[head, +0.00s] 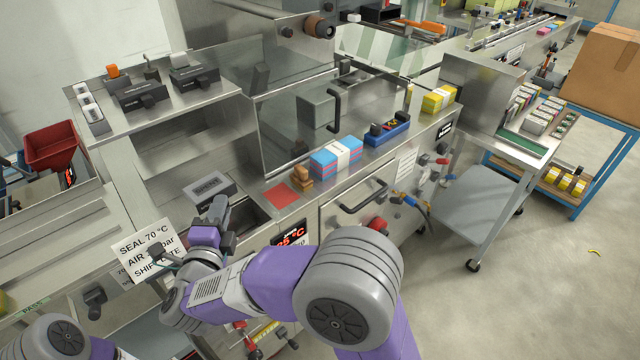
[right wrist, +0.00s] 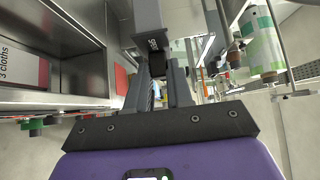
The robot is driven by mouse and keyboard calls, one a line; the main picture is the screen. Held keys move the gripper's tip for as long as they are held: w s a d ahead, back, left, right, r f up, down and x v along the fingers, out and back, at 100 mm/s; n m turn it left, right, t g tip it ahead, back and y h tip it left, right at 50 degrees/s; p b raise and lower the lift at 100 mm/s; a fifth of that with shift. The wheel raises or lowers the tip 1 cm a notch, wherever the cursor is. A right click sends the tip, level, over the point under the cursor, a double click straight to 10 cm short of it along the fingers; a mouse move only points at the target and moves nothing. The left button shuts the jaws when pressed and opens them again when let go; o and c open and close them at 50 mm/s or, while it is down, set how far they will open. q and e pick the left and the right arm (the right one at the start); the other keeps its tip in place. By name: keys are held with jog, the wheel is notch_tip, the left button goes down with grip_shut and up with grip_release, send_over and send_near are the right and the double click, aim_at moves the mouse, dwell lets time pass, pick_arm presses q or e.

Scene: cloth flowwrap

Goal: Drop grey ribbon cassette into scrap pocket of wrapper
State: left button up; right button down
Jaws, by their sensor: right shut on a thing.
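My right gripper (head: 218,212) is at the wrapper's front deck, fingers pointing up and away in the head view. In the right wrist view its fingers (right wrist: 160,85) are closed around a dark grey piece with small white lettering (right wrist: 151,22), which looks like the grey ribbon cassette. In the head view the fingers partly cover that piece. A grey block with a dark label (head: 208,187) shows just beyond the fingers; I cannot tell whether it is part of the held thing. A dark recess (head: 256,209) lies right of the gripper; no marking identifies it as the scrap pocket. My left gripper is out of view.
Two black labelled boxes (head: 141,95) (head: 194,79) stand on the upper left shelf. A red pad (head: 283,195), brown blocks (head: 302,177), a blue-and-pink cloth stack (head: 336,157) and a blue tray (head: 387,130) line the deck. A white sign (head: 146,252) stands left of my right gripper.

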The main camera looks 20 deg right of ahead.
jog(key=shift+s+f+b, duration=0.15)
jog(key=shift+f+b, duration=1.55)
jog(key=shift+f, duration=1.2)
jog(key=c, duration=0.9)
grip_release()
jog(key=shift+c, duration=0.2)
jog(key=v, duration=0.7)
jog(key=shift+s+p, duration=0.25)
jog(key=shift+p, duration=0.2)
